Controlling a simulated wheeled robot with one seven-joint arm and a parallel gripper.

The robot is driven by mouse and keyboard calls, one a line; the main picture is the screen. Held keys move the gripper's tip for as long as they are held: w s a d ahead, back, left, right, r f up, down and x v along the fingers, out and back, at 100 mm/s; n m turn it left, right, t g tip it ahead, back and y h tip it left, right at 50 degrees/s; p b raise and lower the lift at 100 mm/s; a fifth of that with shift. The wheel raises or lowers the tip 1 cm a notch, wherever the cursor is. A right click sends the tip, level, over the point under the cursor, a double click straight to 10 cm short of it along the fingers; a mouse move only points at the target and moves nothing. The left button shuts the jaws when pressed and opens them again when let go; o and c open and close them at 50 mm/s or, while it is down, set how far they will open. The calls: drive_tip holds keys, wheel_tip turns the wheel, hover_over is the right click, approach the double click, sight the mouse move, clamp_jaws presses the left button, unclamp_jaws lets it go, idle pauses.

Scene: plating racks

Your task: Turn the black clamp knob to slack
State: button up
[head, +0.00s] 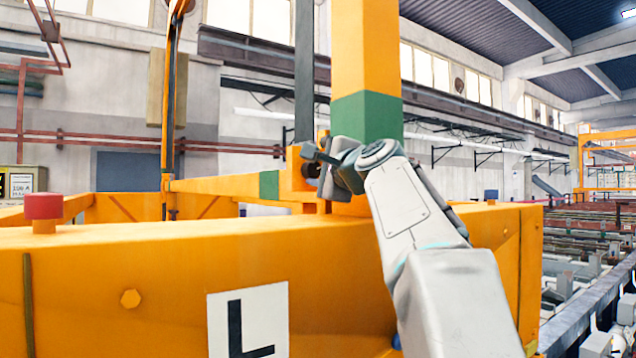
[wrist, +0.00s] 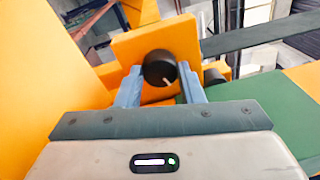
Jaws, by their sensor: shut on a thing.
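In the head view my gripper (head: 322,165) is at the orange block (head: 298,168) beside the green-banded orange post (head: 366,116). There the knob is a small dark shape, mostly hidden by my gripper.
A large orange beam (head: 120,270) with a white "L" plate (head: 249,322) runs across the front below my arm. A red cap (head: 43,206) stands on it at the left. A green band (wrist: 255,112) lies right of my gripper in the wrist view. Racks (head: 600,235) stretch away at the right.

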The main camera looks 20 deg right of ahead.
drive_tip(key=n+b, duration=0.2)
drive_tip(key=n, duration=0.1)
drive_tip(key=n+b, duration=0.1)
drive_tip(key=shift+f+n+y, duration=0.3)
drive_tip(key=shift+n+y, duration=0.1)
drive_tip(key=n+b, duration=0.1)
drive_tip(key=n, duration=0.1)
drive_tip(key=n+b, duration=0.1)
drive_tip(key=n, duration=0.1)
drive_tip(key=shift+d+r+n+t+y, duration=0.1)
drive_tip(key=shift+n+t+y, duration=0.2)
drive_tip(key=o, duration=1)
drive_tip(key=s+b, duration=0.2)
drive_tip(key=s, duration=0.2)
drive_tip(key=s+d+f+b, duration=0.1)
drive_tip(key=s+b, duration=0.1)
drive_tip(key=s, duration=0.3)
drive_tip(key=s+d+b, duration=0.1)
drive_tip(key=s+b, duration=0.1)
drive_tip(key=s, duration=0.2)
drive_tip(key=shift+s+f, duration=0.15)
drive_tip(key=shift+s, duration=0.2)
